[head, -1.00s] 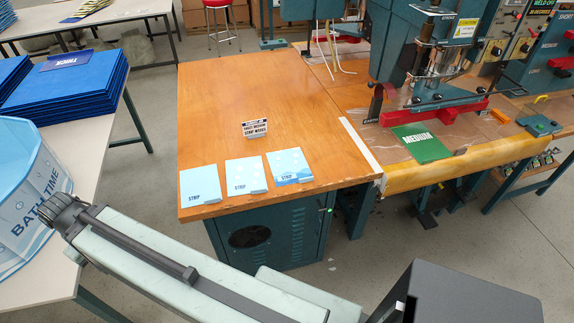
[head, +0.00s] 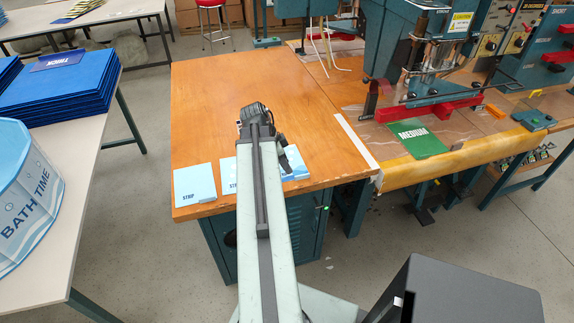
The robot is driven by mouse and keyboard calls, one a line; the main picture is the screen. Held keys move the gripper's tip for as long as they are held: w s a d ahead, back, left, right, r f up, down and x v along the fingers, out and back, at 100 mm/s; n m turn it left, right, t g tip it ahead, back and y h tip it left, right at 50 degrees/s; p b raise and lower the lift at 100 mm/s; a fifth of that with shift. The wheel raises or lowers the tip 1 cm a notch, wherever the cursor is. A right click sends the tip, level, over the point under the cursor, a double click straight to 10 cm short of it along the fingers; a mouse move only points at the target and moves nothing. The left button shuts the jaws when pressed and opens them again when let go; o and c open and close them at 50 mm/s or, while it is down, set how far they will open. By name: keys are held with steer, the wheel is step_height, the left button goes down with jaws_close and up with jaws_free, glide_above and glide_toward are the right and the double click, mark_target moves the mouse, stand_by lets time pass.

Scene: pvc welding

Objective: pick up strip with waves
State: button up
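The strip with waves lies on the wooden table (head: 215,110) at the right end of a row of three light blue strips. Only part of the wave strip (head: 299,166) shows to the right of my arm. My arm reaches over the table between the middle and wave strips. The end of my arm is turned away, so the fingers of my gripper cannot be made out.
A white table at left holds a stack of blue pieces (head: 60,90) and a BATH TIME container (head: 30,195). The back of the wooden table is clear.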

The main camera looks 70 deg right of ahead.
mark_target(297, 176)
steer(key=shift+b+x, duration=1.1)
steer(key=shift+x, duration=0.05)
steer(key=b+x, duration=0.1)
steer(key=x, duration=0.1)
steer(key=b+x, duration=0.3)
steer(key=b, duration=0.1)
steer(key=shift+s+d+f, duration=0.2)
steer(key=shift+s+d, duration=0.2)
steer(key=shift+d, duration=0.05)
steer(key=shift+r, duration=0.2)
jaws_close()
